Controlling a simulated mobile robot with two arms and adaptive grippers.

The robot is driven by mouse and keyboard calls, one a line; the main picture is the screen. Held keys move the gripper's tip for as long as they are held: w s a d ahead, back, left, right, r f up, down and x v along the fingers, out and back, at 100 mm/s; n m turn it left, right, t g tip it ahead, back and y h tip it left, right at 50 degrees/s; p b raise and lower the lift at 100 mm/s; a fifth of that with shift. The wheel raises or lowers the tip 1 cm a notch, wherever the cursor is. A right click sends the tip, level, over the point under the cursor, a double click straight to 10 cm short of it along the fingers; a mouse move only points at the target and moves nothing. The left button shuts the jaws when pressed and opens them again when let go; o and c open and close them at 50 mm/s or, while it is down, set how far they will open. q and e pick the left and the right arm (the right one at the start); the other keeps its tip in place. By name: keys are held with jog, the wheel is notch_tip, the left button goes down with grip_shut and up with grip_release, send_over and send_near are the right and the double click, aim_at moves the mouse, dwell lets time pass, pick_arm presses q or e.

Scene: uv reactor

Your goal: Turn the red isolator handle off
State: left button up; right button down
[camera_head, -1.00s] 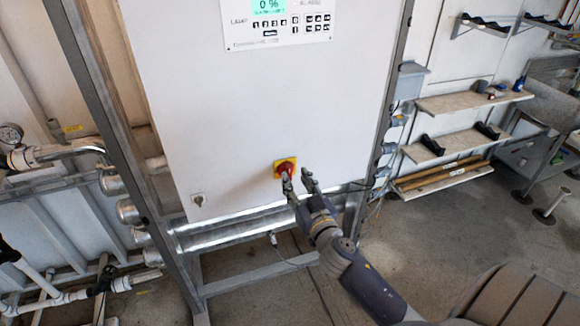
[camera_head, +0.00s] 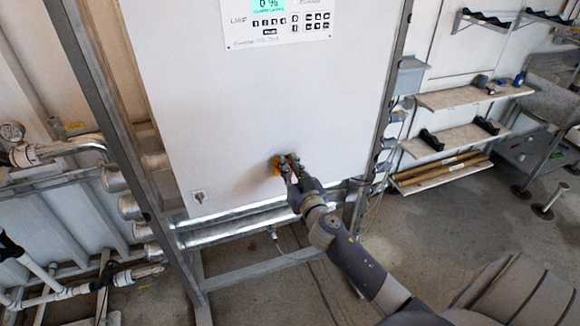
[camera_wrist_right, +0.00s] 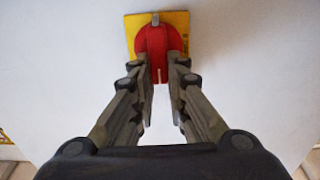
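The red isolator handle (camera_wrist_right: 155,40) sits on a square yellow plate (camera_wrist_right: 131,22) low on the white cabinet front. In the wrist view its grip bar looks upright, with a small grey tab at the top. My right gripper (camera_wrist_right: 160,72) has one finger on each side of the bar, and the fingers look closed against it. My left gripper is out of view.
The white cabinet (camera_head: 220,110) carries a control panel (camera_head: 277,20) above and a small keyed switch (camera_head: 199,197) lower left. Metal pipes (camera_head: 235,228) run below it. Shelves (camera_head: 470,97) stand to the right, and pipework (camera_head: 60,152) is at the left.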

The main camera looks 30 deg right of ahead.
aim_at(276, 167)
jog(key=shift+a, duration=0.1)
jog(key=n, duration=0.4)
jog(key=a+f+n+b, duration=0.1)
jog(key=n, duration=0.3)
jog(key=a+n+b, duration=0.1)
jog(key=n, duration=0.2)
jog(key=shift+w+f+n, duration=0.15)
jog(key=shift+w+n, duration=0.15)
jog(key=shift+n, duration=0.1)
jog(key=shift+a+f+n, duration=0.1)
jog(key=shift+f+n, duration=0.15)
jog(key=shift+n, duration=0.85)
jog(key=shift+a+f+n, duration=0.1)
jog(key=shift+f+n, duration=0.1)
jog(key=shift+n, duration=0.9)
jog(key=c, duration=1.6)
grip_release()
